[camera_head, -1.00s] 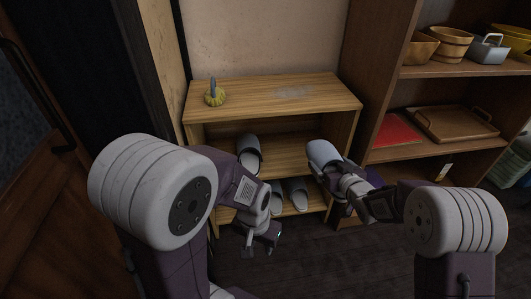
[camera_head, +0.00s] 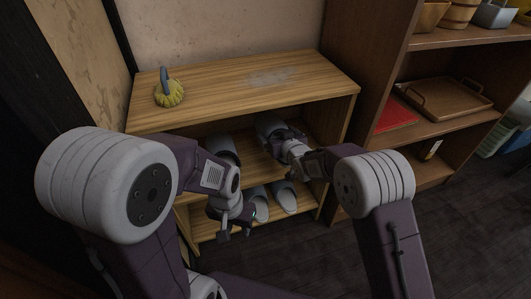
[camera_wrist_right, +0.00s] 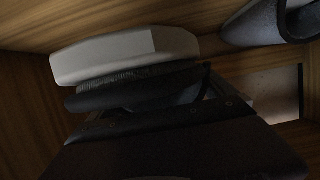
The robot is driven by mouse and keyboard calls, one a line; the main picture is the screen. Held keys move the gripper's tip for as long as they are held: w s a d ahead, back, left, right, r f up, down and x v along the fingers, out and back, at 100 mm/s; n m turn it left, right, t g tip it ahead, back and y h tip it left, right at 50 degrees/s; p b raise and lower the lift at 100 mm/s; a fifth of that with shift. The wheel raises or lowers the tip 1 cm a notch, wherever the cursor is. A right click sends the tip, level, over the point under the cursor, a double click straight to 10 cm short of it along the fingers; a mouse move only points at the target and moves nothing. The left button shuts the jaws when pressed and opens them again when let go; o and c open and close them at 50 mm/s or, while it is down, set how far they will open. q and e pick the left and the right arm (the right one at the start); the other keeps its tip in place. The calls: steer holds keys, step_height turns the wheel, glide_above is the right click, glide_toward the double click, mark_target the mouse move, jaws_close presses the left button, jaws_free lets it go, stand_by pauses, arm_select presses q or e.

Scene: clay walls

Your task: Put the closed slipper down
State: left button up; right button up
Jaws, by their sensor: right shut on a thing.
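The closed slipper (camera_head: 269,124), grey and rounded, is in my right gripper (camera_head: 286,143), inside the upper compartment of the wooden rack (camera_head: 310,85). In the right wrist view the slipper's pale sole (camera_wrist_right: 125,55) shows beyond the dark gripper body, which hides much of the rest. I cannot tell whether the sole touches the shelf board. Another grey slipper (camera_head: 221,146) is to its left in the same compartment, and a slipper also shows at the upper right of the right wrist view (camera_wrist_right: 262,22). My left gripper (camera_head: 234,230) is open and empty, low in front of the rack.
Two pale slippers (camera_head: 284,196) stand on the rack's bottom board. A yellow brush-like thing with a grey handle (camera_head: 168,91) is on the rack's top. A bookcase to the right holds a red mat (camera_head: 392,113) and a wooden tray (camera_head: 438,95).

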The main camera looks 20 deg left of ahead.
steer(key=shift+w+a+f, duration=0.15)
steer(key=shift+a+f, duration=0.55)
steer(key=shift+a, duration=0.15)
steer(key=shift+a+b, duration=0.3)
steer(key=shift+a, duration=0.2)
step_height(320, 180, down, 4)
steer(key=b, duration=0.3)
steer(key=shift+f+b, duration=0.25)
steer(key=shift+b, duration=0.15)
steer(key=shift+r, duration=0.25)
arm_select(q)
step_height(320, 180, down, 5)
arm_select(e)
steer(key=shift+f, duration=0.15)
steer(key=o, duration=1.1)
